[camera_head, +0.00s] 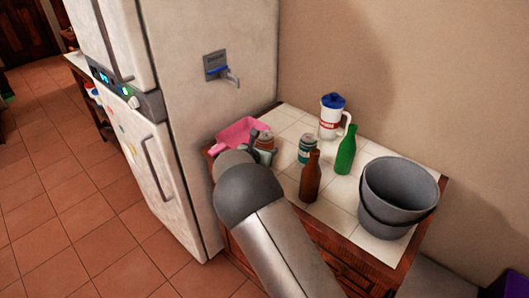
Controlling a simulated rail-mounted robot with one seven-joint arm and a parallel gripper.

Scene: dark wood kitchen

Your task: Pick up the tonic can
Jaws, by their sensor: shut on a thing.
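An orange-red can (265,141) with a pale top is at the left end of the tiled counter. My gripper (264,153) is at this can and shut on it; my arm hides much of the gripper and the can's lower part. A teal and white can (306,150) stands upright on the tiles to the right, apart from my gripper. The labels are too small to read, so I cannot tell by name which is the tonic can.
A pink dustpan-like object (240,131) lies just left of the gripper. A brown bottle (311,177), a green bottle (346,150), a white jug with a blue lid (332,117) and grey stacked buckets (399,192) stand to the right. The fridge (217,125) rises close on the left.

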